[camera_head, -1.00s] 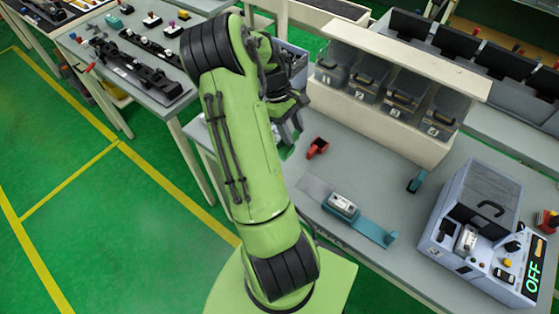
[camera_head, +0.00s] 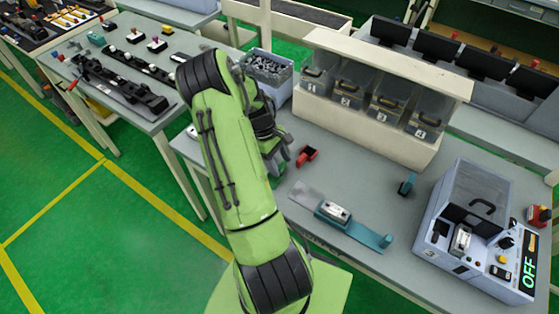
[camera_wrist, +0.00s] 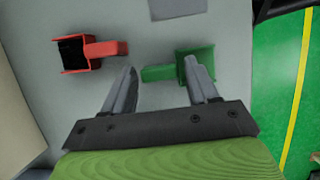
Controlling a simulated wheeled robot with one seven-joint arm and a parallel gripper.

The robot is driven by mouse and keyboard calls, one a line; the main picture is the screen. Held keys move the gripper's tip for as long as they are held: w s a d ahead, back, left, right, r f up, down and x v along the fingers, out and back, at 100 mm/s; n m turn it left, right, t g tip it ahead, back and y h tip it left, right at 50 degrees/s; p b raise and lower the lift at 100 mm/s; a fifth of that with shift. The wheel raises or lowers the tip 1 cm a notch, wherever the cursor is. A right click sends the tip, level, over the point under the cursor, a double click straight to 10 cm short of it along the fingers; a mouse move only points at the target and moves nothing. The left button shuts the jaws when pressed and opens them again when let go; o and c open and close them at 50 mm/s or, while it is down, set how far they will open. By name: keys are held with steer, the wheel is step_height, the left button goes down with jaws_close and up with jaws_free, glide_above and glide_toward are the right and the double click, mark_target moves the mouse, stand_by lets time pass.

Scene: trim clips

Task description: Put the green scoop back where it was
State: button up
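The green scoop (camera_wrist: 195,62) lies on the grey table in the wrist view, its handle pointing left into the space between my fingers. My gripper (camera_wrist: 162,80) is open, with one finger left of the handle and the right finger overlapping the scoop's body in the picture. Whether that finger touches it I cannot tell. In the head view my gripper (camera_head: 283,157) is over the table's left end, and my arm hides most of the green scoop. The red scoop (camera_wrist: 75,54) lies left of my gripper and also shows in the head view (camera_head: 307,156).
A bin of small metal parts (camera_head: 267,68) stands behind my arm. Numbered clear bins (camera_head: 353,93) stand in a rack at the back. A teal fixture (camera_head: 358,229) lies in front, and a machine reading OFF (camera_head: 478,225) stands at the right.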

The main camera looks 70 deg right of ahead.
steer(key=shift+o, duration=1)
